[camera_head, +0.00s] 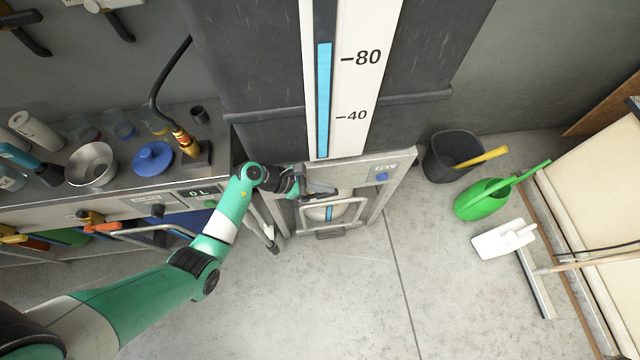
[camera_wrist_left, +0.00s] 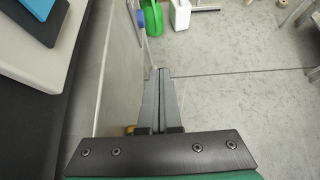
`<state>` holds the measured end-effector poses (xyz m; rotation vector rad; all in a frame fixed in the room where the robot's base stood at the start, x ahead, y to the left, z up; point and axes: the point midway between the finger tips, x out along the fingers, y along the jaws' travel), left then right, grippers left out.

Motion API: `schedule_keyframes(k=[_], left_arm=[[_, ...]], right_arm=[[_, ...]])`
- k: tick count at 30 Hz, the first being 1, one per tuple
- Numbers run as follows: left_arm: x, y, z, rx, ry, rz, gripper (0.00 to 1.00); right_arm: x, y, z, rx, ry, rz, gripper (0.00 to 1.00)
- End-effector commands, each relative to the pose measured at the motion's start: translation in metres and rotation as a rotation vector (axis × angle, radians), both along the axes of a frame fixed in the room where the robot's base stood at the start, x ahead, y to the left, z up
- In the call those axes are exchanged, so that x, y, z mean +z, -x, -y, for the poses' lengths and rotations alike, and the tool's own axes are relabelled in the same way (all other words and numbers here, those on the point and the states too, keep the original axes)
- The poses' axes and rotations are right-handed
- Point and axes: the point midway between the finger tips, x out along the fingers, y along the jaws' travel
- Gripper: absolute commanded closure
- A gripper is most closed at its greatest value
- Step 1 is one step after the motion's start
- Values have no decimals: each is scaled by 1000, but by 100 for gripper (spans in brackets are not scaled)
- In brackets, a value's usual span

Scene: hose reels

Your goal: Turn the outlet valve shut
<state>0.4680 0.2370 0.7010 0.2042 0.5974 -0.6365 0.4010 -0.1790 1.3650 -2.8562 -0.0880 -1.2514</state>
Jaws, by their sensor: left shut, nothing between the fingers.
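My left gripper (camera_head: 326,193) is in front of the lower part of the tall dark tank (camera_head: 265,90), above the opening of its grey metal stand (camera_head: 400,172). In the left wrist view its two grey fingers (camera_wrist_left: 161,80) are together, with nothing between them. I cannot make out the outlet valve; the gripper covers the area above the round vessel (camera_head: 343,211) in the stand. A small orange-yellow piece (camera_wrist_left: 130,130) shows beside the finger base in the wrist view; I cannot tell what it is. My right gripper is not in view.
A blue button (camera_head: 381,177) marked FILL is on the stand's right. A workbench (camera_head: 120,193) with a bowl (camera_head: 91,163) and a blue lid (camera_head: 153,158) is at left. The front floor is clear.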

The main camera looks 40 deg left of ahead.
Motion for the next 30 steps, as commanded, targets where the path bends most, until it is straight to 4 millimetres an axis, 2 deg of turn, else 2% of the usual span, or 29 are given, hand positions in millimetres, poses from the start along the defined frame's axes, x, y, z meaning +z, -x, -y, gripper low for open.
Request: schedule_keyframes(k=[16, 26, 30], left_arm=[[-9, -5, 4, 0, 1, 1, 100], [-9, -5, 4, 0, 0, 0, 100], [-1, -5, 4, 0, 0, 0, 100]], right_arm=[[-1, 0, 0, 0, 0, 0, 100], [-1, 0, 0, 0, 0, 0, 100], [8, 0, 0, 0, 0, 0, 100]])
